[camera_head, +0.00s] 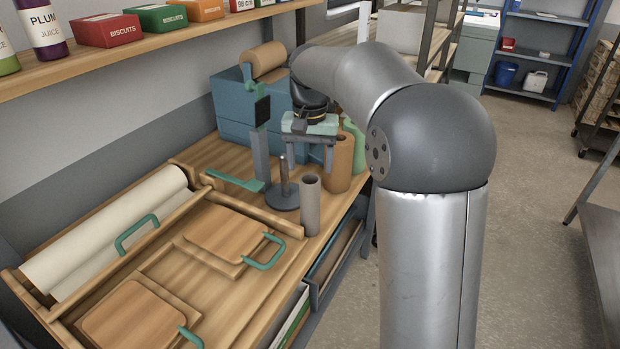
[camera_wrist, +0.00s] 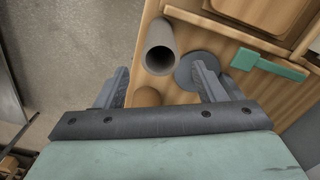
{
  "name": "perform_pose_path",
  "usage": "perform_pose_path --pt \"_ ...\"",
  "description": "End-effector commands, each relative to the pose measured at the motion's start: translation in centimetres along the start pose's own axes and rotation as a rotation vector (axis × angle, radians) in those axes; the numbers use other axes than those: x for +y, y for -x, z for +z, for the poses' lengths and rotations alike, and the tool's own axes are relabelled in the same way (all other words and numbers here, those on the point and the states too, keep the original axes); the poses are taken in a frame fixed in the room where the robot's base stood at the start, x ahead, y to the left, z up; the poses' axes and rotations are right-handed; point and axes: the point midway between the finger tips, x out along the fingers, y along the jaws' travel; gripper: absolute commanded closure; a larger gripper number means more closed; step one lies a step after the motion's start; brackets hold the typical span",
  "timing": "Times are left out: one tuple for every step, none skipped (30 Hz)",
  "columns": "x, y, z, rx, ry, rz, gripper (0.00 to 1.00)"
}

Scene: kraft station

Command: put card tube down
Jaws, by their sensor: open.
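The card tube (camera_head: 310,207) is a grey-brown hollow cylinder. It stands upright on the wooden bench close to its front edge. My gripper (camera_head: 307,160) is open and empty, raised over the bench a little behind and above the tube. In the wrist view the tube (camera_wrist: 159,62) shows its open top end and stands beyond the space between my two fingers (camera_wrist: 161,80). Neither finger appears to touch it.
A dark round stand with a post (camera_head: 284,187) is just left of the tube. Brown and green rolls (camera_head: 340,165) stand behind it. A teal dispenser (camera_head: 228,105) is at the back. Wooden trays with green handles (camera_head: 215,234) fill the bench's near part.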

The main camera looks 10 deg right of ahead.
Motion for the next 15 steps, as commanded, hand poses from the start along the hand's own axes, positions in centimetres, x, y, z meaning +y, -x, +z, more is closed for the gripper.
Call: perform_pose_path --pt "-0.1 1.1 -0.1 0.003 0.0 -0.001 0.36" --pt "-0.1 1.7 -0.1 0.004 0.0 -0.002 0.36" --pt "-0.1 2.4 -0.1 0.002 0.0 -0.001 0.36" --pt "-0.1 2.9 -0.1 0.003 0.0 -0.001 0.36" --pt "-0.1 3.4 -0.1 0.001 0.0 -0.001 0.36" --pt "-0.1 3.9 -0.1 0.002 0.0 -0.001 0.36" --pt "-0.1 4.2 -0.1 0.001 0.0 -0.001 0.36" --pt "-0.1 4.5 0.0 0.0 0.0 0.0 0.36" --pt "-0.1 4.8 0.0 0.001 0.0 -0.001 0.36" --pt "-0.1 5.0 0.0 0.001 0.0 -0.001 0.36" --pt "-0.1 5.1 0.0 0.0 0.0 0.0 0.36" --pt "0.0 5.2 0.0 -0.001 0.0 0.0 0.36" --pt "0.0 5.3 0.0 -0.001 0.0 0.0 0.36" --pt "0.0 5.3 0.0 -0.002 0.001 0.0 0.36" --pt "0.0 5.3 0.2 -0.001 0.003 0.0 0.36"
